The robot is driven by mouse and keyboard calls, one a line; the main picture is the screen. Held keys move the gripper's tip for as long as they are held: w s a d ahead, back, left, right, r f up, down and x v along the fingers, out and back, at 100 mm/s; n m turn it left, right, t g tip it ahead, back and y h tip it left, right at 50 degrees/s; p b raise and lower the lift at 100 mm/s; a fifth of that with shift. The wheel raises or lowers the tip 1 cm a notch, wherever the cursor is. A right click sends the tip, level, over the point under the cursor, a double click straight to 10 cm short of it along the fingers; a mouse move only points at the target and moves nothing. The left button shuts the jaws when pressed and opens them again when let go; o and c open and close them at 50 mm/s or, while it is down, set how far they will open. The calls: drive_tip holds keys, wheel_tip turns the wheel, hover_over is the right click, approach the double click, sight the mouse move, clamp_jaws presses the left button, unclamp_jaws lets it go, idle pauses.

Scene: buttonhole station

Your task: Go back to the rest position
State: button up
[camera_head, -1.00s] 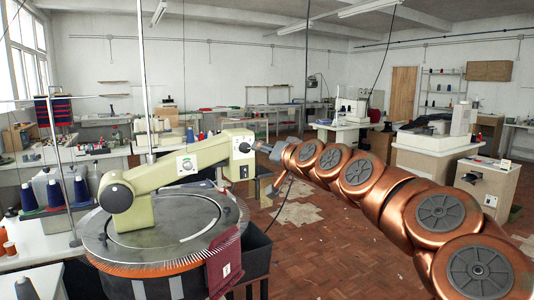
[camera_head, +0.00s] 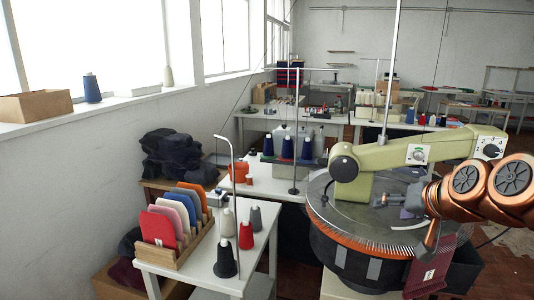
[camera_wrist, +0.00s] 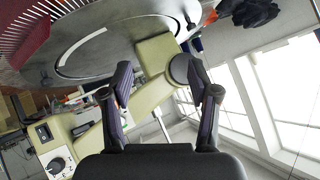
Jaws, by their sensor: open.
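My gripper (camera_head: 388,200) is open and empty, in front of the round machine's green arm (camera_head: 425,152). In the head view it appears over the right part of the dial (camera_head: 330,215); its height above it is unclear. In the wrist view, the two dark fingers of my gripper (camera_wrist: 160,80) are spread apart, with the green arm (camera_wrist: 158,60) behind them and the dial's grey plate (camera_wrist: 100,35) above. A maroon knit piece (camera_head: 435,268) hangs at the dial's front right edge. My copper arm reaches in from the right.
A white table (camera_head: 205,260) at the front left holds a rack of coloured panels (camera_head: 180,225) and several yarn cones. A thin upright stand (camera_head: 233,190) rises from it. More cones (camera_head: 287,147) stand behind the machine. Red floor shows at the lower right.

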drive_tip(key=s+a+f+n+g+p, duration=0.2)
drive_tip(key=s+a+f+g, duration=0.1)
drive_tip(key=s+a+f, duration=0.4)
drive_tip(key=s+a+f+g+p, duration=0.1)
drive_tip(key=s+f+g, duration=0.1)
drive_tip(key=s, duration=0.5)
drive_tip(key=s+a+f+n+g+h+p, duration=0.1)
drive_tip(key=s+g, duration=0.3)
drive_tip(key=s, duration=0.4)
drive_tip(key=s+a+f+g+p, duration=0.1)
drive_tip(key=s+a+f+g, duration=0.2)
drive_tip(key=s, duration=0.4)
drive_tip(key=shift+s+f+n+h, duration=0.3)
drive_tip(key=shift+f+h, duration=0.1)
drive_tip(key=shift+f, duration=0.1)
